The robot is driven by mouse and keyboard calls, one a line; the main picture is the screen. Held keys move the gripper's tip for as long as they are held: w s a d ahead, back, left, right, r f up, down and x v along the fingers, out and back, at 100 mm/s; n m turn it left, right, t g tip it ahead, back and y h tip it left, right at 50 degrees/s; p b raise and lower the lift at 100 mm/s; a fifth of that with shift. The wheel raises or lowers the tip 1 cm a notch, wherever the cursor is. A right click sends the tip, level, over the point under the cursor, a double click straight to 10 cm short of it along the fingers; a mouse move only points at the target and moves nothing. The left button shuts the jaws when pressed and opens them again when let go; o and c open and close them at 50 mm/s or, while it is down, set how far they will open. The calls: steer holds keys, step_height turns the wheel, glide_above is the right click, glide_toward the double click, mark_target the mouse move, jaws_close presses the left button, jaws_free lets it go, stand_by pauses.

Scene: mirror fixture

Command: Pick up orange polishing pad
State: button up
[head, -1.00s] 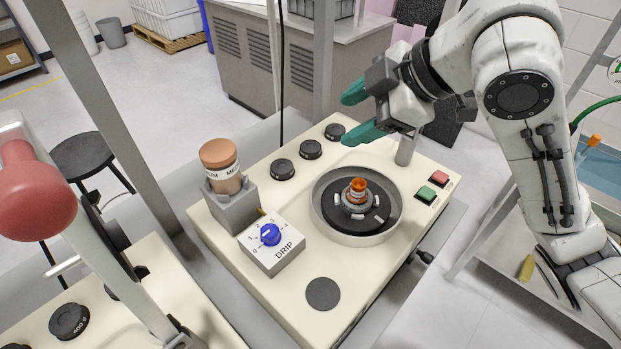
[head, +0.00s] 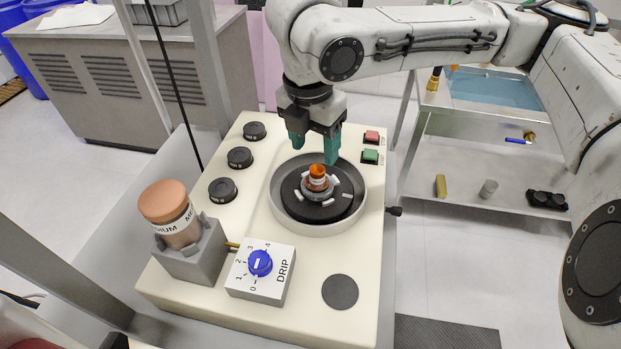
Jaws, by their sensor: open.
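A small orange piece (head: 317,174), which looks like the orange polishing pad, sits upright on a round grey fixture (head: 317,187) with white studs. The fixture stands on the black disc inside the shallow grey bowl (head: 282,208) of the cream machine. My gripper (head: 314,150) points down above and just behind the orange piece.
A bottle with a brown-orange cap (head: 164,201) stands in a grey holder left of the bowl. A DRIP box (head: 262,272) with a blue knob is in front. Black knobs (head: 239,158) line the back left; red and green buttons (head: 370,157) are at right.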

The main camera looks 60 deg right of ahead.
mark_target(317, 173)
steer(key=f, duration=0.7)
steer(key=shift+s+d+f, duration=0.1)
steer(key=shift+d+f, duration=0.1)
steer(key=shift+d, duration=0.2)
steer(key=c, duration=0.8)
steer(key=shift+c, duration=0.2)
steer(key=shift+r, duration=0.2)
